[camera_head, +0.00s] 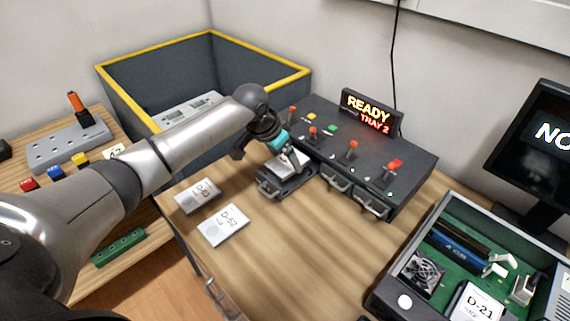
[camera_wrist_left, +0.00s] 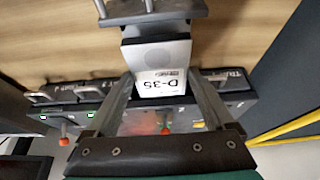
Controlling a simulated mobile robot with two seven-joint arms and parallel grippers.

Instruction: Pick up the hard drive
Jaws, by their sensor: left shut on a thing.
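A grey-white hard drive (camera_head: 290,163) is at the open drive tray (camera_head: 268,190) at the front of the dark dock. In the left wrist view the drive (camera_wrist_left: 158,55) has a white label reading D-35. My left gripper (camera_head: 289,151) reaches down onto it from above. In the left wrist view its two fingers (camera_wrist_left: 160,84) are shut on the drive's label end, one on each side. Whether the drive touches the tray floor is hidden. My right gripper is out of view.
Two drives, D-52 (camera_head: 223,225) and another (camera_head: 197,195), lie on the wooden table left of the tray. The dock (camera_head: 375,160) carries levers and a READY TRAY 2 sign (camera_head: 368,112). An open computer case (camera_head: 405,270) stands at right. A yellow-rimmed bin (camera_head: 230,60) stands behind.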

